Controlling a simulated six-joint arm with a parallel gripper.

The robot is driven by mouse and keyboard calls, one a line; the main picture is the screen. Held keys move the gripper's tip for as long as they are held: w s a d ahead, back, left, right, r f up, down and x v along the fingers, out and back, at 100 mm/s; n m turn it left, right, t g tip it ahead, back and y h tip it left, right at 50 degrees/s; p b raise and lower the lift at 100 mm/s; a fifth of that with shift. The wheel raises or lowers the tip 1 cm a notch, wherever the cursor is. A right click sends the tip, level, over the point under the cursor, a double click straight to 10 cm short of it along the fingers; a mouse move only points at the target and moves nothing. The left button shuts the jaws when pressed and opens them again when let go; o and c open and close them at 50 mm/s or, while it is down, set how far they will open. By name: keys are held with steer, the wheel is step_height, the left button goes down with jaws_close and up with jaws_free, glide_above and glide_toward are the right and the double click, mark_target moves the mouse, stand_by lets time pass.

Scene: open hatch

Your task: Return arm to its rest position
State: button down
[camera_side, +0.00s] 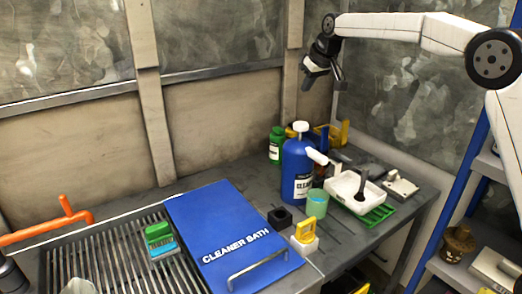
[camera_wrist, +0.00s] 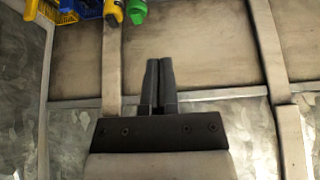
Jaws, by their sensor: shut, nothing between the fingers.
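My gripper (camera_side: 323,70) is up in the air near the back corner, high above the bench, in the side view. In the wrist view my gripper (camera_wrist: 159,62) has its two dark fingers together with nothing between them. The wrist view faces the wall panels, with the bench items at its top edge. The blue hatch lid marked CLEANER BATH (camera_side: 228,232) lies flat and closed on the bench at the front, with a grey handle (camera_side: 258,270) on it.
A blue cleaner bottle (camera_side: 298,172), a green bottle (camera_side: 276,145), a cup (camera_side: 317,203) and a white tray (camera_side: 356,191) stand on the bench below my gripper. A green brush (camera_side: 160,240) lies on the slatted rack (camera_side: 115,262). An orange pipe (camera_side: 45,230) is at left. The air around my gripper is clear.

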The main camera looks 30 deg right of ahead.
stand_by(0.4)
steer(key=s+a+f+g, duration=0.1)
steer(key=s+a+f, duration=0.1)
steer(key=s+f, duration=0.5)
steer(key=s+a+f+g, duration=0.1)
steer(key=s+a+f, duration=0.1)
steer(key=s+f, duration=0.6)
steer(key=s+a+f+g, duration=0.1)
steer(key=s+a+f, duration=0.2)
steer(key=s+f, duration=0.5)
steer(key=s, duration=0.9)
steer(key=shift+s+f, duration=0.2)
steer(key=shift+s, duration=0.2)
